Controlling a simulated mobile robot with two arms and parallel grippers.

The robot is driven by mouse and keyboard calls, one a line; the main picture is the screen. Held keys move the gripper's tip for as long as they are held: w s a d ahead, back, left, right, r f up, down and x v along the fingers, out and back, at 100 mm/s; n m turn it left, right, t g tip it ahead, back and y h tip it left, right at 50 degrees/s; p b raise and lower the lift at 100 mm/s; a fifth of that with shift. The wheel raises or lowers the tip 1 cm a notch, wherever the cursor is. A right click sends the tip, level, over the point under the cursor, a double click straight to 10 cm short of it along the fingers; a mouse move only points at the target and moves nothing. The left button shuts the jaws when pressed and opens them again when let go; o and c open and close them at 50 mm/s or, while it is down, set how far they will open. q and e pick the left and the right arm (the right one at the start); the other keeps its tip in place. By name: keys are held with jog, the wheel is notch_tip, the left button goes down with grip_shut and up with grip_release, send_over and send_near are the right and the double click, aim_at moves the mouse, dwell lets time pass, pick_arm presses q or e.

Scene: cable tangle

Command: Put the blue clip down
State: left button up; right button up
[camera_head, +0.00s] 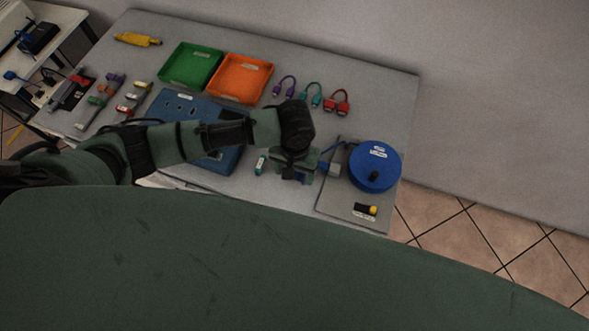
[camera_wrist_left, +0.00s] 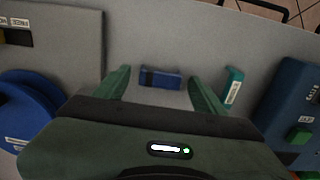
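The blue clip (camera_wrist_left: 160,77) lies on the grey table between the fingertips of my left gripper (camera_wrist_left: 158,88) in the left wrist view. Clear gaps show between the clip and both green fingers, so the gripper is open and not holding it. In the head view, my left gripper (camera_head: 295,168) is low over the table, left of the blue reel; I cannot make out the clip there. My right gripper is not in view.
A teal clip (camera_wrist_left: 233,87) stands close beside one finger. The blue reel (camera_head: 375,166) sits on a grey board (camera_head: 335,205) to the right. The blue panel (camera_head: 225,160) is partly under my arm. Green (camera_head: 190,66) and orange (camera_head: 240,77) trays stand behind.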

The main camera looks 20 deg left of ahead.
pick_arm(q)
notch_tip(320, 180, up, 12)
jog(key=b, duration=0.1)
jog(key=shift+r, duration=0.15)
dwell(0.5)
dwell(0.5)
